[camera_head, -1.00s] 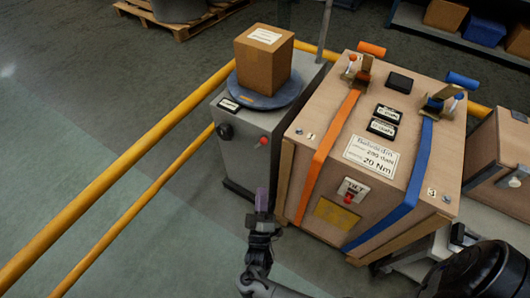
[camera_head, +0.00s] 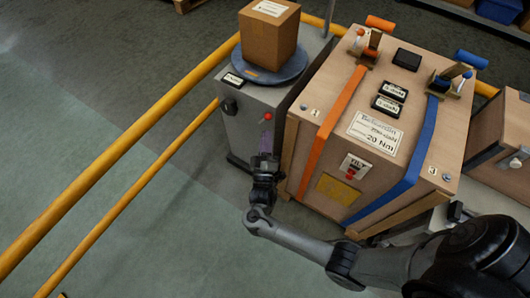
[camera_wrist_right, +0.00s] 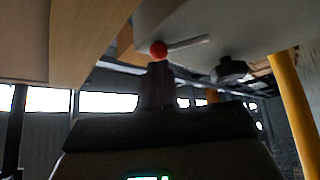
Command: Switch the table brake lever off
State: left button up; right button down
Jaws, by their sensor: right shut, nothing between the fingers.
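The table brake lever shows as a red ball knob (camera_head: 267,116) on the front of the grey cabinet (camera_head: 240,122) that carries a round blue turntable (camera_head: 272,72). In the right wrist view the red ball (camera_wrist_right: 158,49) sits at the end of a thin light rod (camera_wrist_right: 190,42) that runs to the right. My right gripper (camera_head: 266,143) is just below the knob in the head view, shut and empty. In the wrist view its dark fingers (camera_wrist_right: 157,84) stand right below the ball; I cannot tell whether they touch it. My left gripper is not in view.
A cardboard box (camera_head: 268,33) stands on the turntable. A black round knob (camera_head: 229,106) is left of the lever. A large wooden crate (camera_head: 345,130) with orange and blue straps stands close on the right. Yellow rails (camera_head: 140,118) run along the left, with open floor beyond.

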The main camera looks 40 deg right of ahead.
aim_at(264, 119)
jog(key=shift+x, duration=1.65)
